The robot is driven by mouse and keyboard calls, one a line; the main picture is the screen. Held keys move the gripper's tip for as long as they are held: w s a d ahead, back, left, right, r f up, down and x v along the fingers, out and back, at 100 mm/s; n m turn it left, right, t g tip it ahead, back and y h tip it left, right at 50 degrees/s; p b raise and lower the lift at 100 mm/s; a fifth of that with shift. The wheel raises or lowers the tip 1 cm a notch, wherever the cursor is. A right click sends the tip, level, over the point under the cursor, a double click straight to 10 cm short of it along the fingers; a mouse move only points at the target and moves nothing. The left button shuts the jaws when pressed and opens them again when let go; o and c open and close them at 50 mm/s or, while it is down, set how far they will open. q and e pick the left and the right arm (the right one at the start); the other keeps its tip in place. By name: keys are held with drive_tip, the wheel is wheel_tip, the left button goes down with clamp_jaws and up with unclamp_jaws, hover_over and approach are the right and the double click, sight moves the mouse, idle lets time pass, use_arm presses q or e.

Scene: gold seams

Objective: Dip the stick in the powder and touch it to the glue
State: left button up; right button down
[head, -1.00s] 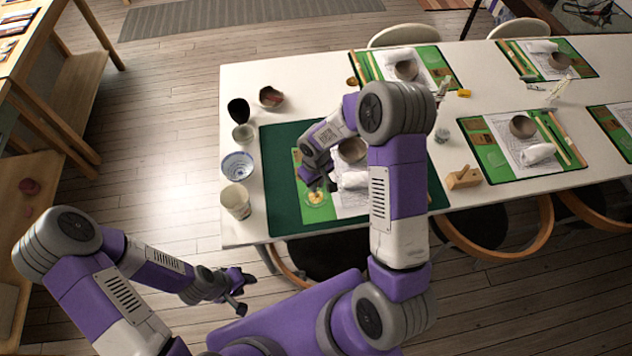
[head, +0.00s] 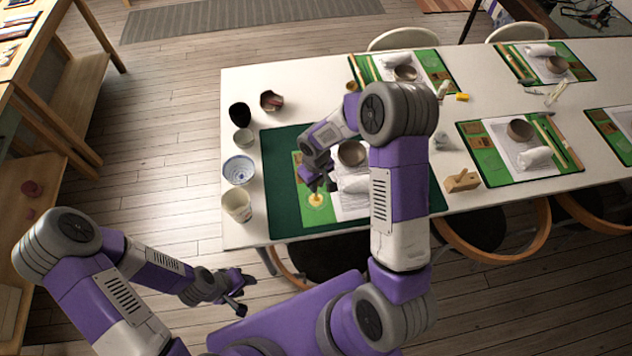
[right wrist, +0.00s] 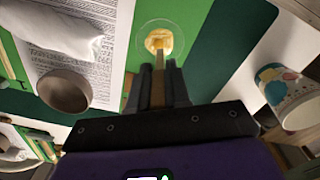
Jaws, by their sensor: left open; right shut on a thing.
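A small clear dish of gold powder (head: 316,200) lies on the green mat; it also shows in the right wrist view (right wrist: 158,41). My right gripper (head: 322,184) is just above the dish, its fingers (right wrist: 160,78) shut on a thin wooden stick (right wrist: 158,92). The stick's tip overlaps the powder in the right wrist view; I cannot tell how deep it reaches. A grey-brown bowl (head: 352,152) sits beside it on the printed sheet, partly behind my arm. I cannot make out the glue. My left gripper (head: 238,291) is open and empty, off the table's near side.
A paper cup (head: 237,206), a blue-white bowl (head: 238,170) and other small vessels line the table's left edge. A rolled white cloth (right wrist: 70,30) lies near the bowl. A wooden block (head: 461,181) and other set places (head: 520,150) lie to the right.

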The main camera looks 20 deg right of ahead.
drive_tip(key=shift+r+p, duration=1.65)
drive_tip(key=shift+r, duration=0.85)
